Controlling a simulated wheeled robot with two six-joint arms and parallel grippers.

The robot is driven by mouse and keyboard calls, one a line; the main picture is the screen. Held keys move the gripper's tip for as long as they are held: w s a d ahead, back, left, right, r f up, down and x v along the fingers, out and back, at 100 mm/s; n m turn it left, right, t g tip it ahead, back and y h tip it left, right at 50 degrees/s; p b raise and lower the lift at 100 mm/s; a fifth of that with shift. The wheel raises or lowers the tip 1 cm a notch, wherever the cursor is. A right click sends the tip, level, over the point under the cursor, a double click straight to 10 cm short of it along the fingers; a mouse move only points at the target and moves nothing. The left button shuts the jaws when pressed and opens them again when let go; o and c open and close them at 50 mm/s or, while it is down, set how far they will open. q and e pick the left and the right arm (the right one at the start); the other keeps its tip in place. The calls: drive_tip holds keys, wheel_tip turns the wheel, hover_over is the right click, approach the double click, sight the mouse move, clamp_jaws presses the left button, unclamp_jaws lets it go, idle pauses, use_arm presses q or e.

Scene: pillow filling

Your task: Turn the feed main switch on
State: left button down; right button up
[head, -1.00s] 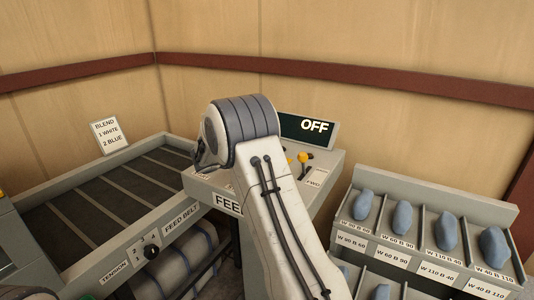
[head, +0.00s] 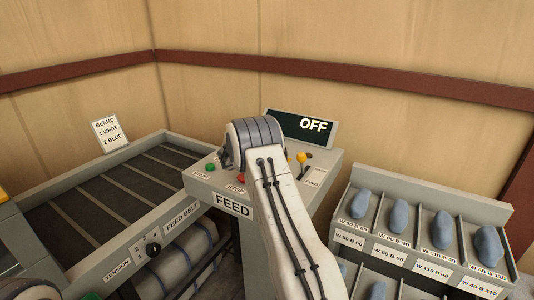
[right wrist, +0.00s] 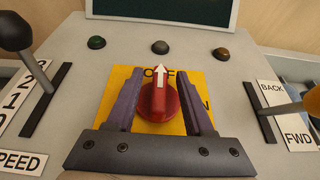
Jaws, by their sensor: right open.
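The feed main switch is a red rotary knob (right wrist: 158,103) with a white arrow, on a yellow plate (right wrist: 190,72) in the right wrist view. The arrow points up at the OFF lettering; part of another label, ending in N, shows at the right. My right gripper (right wrist: 157,88) is open, one finger on each side of the knob, with gaps visible. In the head view my right arm hides the knob and that gripper. The display (head: 302,127) on the feed console (head: 225,232) reads OFF. My left gripper is not in view.
A black-knobbed speed lever (right wrist: 15,35) stands left of the switch and a BACK/FWD lever (right wrist: 305,103) right of it. Several small lamps line the panel top. Green (head: 210,168) and red (head: 239,178) buttons sit at the console's left. A bin rack (head: 420,250) stands right.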

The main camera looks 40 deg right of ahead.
clamp_jaws()
drive_tip(key=shift+w+r+m+g+p, duration=0.1)
drive_tip(key=shift+r+m+g+p, duration=0.1)
drive_tip(key=shift+m+g+p, duration=0.35)
drive_tip(key=shift+m+g+h+p, duration=0.25)
drive_tip(key=shift+g+h+p, duration=0.05)
drive_tip(key=shift+g+p, duration=0.05)
drive_tip(key=shift+m+g, duration=0.7)
drive_tip(key=shift+g, duration=0.1)
drive_tip(key=shift+f+m+g, duration=0.15)
drive_tip(key=shift+m+g, duration=0.55)
drive_tip(key=shift+g, duration=0.1)
unclamp_jaws()
